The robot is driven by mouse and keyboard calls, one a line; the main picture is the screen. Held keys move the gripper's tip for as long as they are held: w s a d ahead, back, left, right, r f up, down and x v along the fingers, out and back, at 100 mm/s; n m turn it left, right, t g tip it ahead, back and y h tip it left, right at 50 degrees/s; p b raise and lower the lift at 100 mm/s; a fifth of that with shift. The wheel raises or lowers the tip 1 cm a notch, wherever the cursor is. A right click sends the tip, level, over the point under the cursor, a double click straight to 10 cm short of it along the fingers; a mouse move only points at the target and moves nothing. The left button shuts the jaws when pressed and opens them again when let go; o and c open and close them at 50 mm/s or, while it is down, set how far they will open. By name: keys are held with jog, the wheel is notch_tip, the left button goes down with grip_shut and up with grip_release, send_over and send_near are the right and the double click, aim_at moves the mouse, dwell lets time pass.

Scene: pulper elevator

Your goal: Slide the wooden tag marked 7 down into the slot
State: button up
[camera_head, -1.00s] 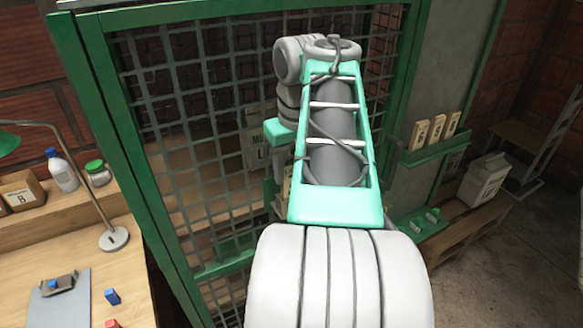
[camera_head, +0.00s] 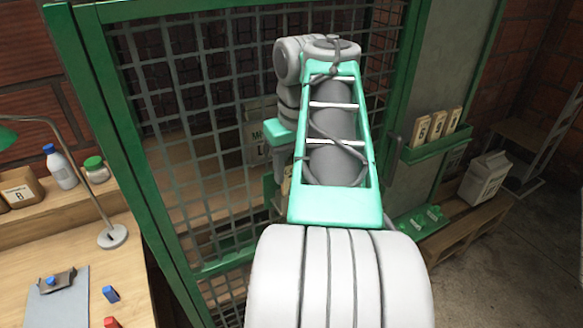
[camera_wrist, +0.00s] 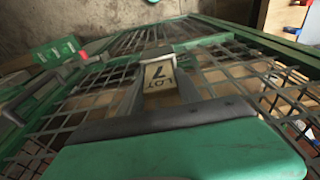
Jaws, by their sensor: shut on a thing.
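The pale wooden tag (camera_wrist: 157,78) marked LOT 7 shows upside down in the wrist view, between the fingers of my gripper (camera_wrist: 160,90). My gripper is shut on it, in front of the green-framed wire mesh. In the head view my own arm hides most of the gripper; a small pale edge (camera_head: 286,187), perhaps the tag, shows left of the arm. A green part (camera_head: 270,190) stands beside it at the mesh. I cannot make out the slot, nor whether the tag touches it.
The green mesh gate (camera_head: 105,110) stands close around my arm. A workbench (camera_head: 125,265) with a lamp (camera_head: 112,236) and bottle (camera_head: 61,168) lies at left.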

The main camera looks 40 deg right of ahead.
jog(key=o, duration=1.4)
jog(key=shift+o, duration=0.2)
notch_tip(320, 180, up, 8)
jog(key=s+p, duration=0.1)
jog(key=p, duration=0.5)
jog(key=shift+a+f, duration=0.15)
